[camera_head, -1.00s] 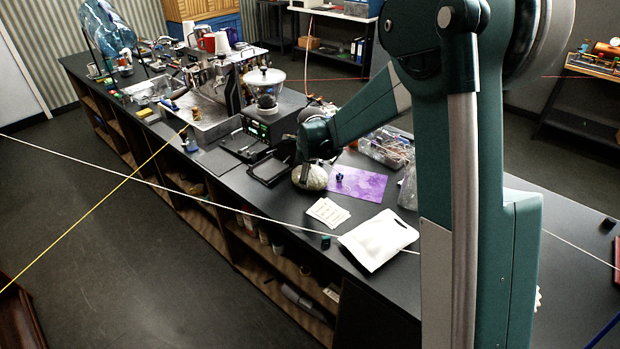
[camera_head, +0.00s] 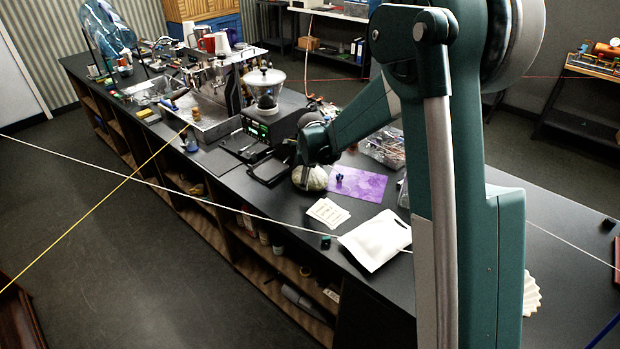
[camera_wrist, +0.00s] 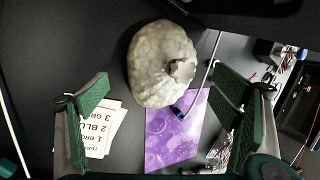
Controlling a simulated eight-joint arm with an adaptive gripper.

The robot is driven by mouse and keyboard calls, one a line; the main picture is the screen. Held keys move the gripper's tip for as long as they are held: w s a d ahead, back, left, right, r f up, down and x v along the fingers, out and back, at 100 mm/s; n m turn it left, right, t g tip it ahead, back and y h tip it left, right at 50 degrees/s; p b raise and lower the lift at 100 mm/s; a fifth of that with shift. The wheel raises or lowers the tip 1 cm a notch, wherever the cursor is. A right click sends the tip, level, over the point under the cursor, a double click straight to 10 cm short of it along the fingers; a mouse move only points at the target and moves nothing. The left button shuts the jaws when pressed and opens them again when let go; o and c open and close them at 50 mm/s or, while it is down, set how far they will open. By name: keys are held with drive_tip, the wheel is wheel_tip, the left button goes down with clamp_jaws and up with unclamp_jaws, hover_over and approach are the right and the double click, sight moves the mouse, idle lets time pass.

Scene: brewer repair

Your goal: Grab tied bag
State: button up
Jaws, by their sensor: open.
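The tied bag (camera_wrist: 158,62) is a pale, lumpy, rounded bag with a gathered knot at one side. It lies on the dark counter (camera_head: 275,210). In the wrist view it sits at the upper middle, beyond and between the fingertips. In the head view the bag (camera_head: 311,179) shows just below my gripper (camera_head: 307,162), which partly covers it. In the wrist view my gripper (camera_wrist: 165,95) is open, with its green-padded fingers wide apart and nothing between them. I cannot tell the exact gap between fingers and bag.
A purple patterned sheet (camera_head: 357,184) with a small dark blue item lies beside the bag. Printed cards (camera_head: 327,212) and a white pouch (camera_head: 376,240) lie nearer. A grinder (camera_head: 265,100) stands behind. Clear bags of parts (camera_head: 385,148) lie at right. Thin cords cross the view.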

drive_tip(key=shift+w+f, duration=0.1)
drive_tip(key=shift+f, duration=0.05)
drive_tip(key=shift+x, duration=2.45)
drive_tip(key=c, duration=1.3)
drive_tip(key=shift+o, duration=0.2)
drive_tip(key=shift+r, duration=0.4)
drive_tip(key=shift+c, duration=1.1)
drive_tip(key=shift+w+r, duration=0.1)
drive_tip(key=shift+r, duration=4.55)
